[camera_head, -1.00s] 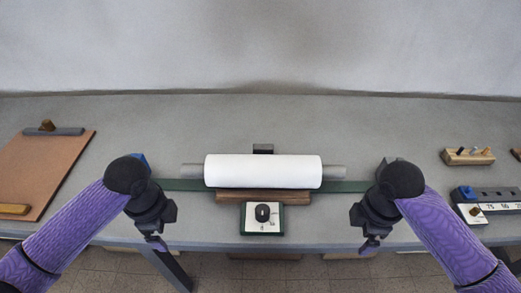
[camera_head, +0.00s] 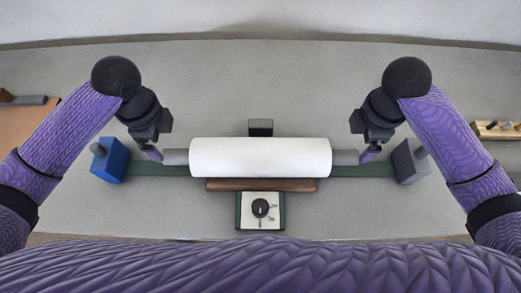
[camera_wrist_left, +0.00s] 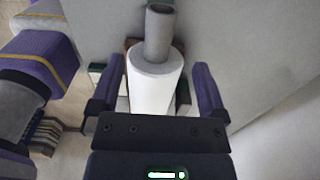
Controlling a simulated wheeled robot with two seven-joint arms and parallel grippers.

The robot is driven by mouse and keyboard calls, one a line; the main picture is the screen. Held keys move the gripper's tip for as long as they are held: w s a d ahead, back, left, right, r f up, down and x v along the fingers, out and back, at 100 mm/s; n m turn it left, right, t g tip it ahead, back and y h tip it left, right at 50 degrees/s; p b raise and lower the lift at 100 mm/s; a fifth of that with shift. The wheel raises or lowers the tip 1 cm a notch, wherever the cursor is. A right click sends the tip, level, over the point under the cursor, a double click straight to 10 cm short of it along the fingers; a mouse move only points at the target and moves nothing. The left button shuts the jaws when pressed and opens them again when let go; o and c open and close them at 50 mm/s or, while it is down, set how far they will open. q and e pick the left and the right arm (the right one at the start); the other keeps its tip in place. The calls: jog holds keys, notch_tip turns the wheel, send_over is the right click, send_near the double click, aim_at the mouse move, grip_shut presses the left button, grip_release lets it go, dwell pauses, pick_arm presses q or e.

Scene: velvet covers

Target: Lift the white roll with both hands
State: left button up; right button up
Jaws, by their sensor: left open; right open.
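The white roll (camera_head: 260,157) lies crosswise in the middle of the table, with a grey core end sticking out at the left (camera_head: 175,157) and right (camera_head: 345,157). My left gripper (camera_head: 152,152) is open by the left core end. In the left wrist view the white roll (camera_wrist_left: 151,92) and a grey core end (camera_wrist_left: 158,32) appear between the two spread fingers (camera_wrist_left: 155,78); I cannot tell whether they touch. My right gripper (camera_head: 370,153) is open by the right core end, its fingers partly hidden by the wrist.
A dark green strip (camera_head: 365,170) runs under the roll, with a blue block (camera_head: 110,160) left and a grey block (camera_head: 409,161) right. A brown bar (camera_head: 262,185) and a dial box (camera_head: 245,217) are in front. A black block (camera_head: 260,127) stands behind.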

aim_at(171, 153)
pick_arm(q)
notch_tip(171, 153, down, 10)
jog(key=shift+r, duration=0.15)
pick_arm(e)
notch_tip(171, 153, down, 10)
jog(key=shift+r, duration=0.15)
pick_arm(q)
grip_shut()
pick_arm(e)
grip_shut()
dwell(0.8)
